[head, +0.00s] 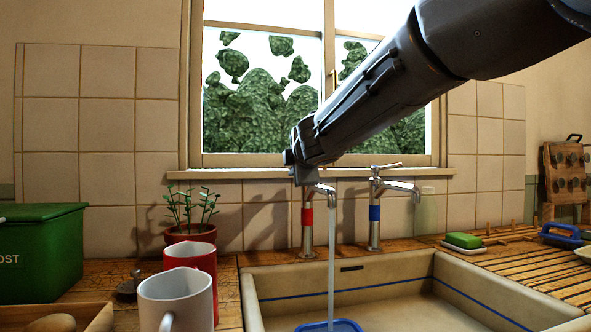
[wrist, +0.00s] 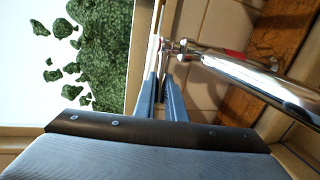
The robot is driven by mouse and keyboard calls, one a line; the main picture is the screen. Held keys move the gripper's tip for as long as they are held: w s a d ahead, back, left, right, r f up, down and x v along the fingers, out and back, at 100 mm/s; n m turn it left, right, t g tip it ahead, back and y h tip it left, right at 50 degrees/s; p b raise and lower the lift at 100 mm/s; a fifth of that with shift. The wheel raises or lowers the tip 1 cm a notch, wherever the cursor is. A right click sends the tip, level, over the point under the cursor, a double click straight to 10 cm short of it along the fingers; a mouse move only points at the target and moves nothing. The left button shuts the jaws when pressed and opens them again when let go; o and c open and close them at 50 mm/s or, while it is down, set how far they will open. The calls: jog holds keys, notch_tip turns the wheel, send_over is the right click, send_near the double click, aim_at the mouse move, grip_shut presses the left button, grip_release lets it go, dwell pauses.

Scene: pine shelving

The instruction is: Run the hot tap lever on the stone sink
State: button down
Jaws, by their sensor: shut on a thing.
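The hot tap (head: 307,240), chrome with a red band, stands at the back left of the stone sink (head: 262,272). My gripper (head: 301,176) is at its top and hides the lever in the head view. A stream of water (head: 331,255) falls from its spout. In the wrist view my gripper's fingers (wrist: 164,66) are close together at the lever (wrist: 164,46) on the tap top, shut on it. The chrome tap body (wrist: 262,82) lies to the right there. The cold tap (head: 375,230), with a blue band, stands to the right, its lever clear of my gripper.
A blue-rimmed thing (head: 330,325) sits in the sink under the stream. A red mug (head: 190,255), a white mug (head: 178,298) and a potted plant (head: 190,235) stand left of the sink. The window (head: 262,160) is behind. A green sponge (head: 463,240) lies to the right.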

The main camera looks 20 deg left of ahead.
jog(key=c, duration=1.8)
grip_release()
jog(key=shift+a, duration=0.1)
jog(key=shift+v, duration=3.9)
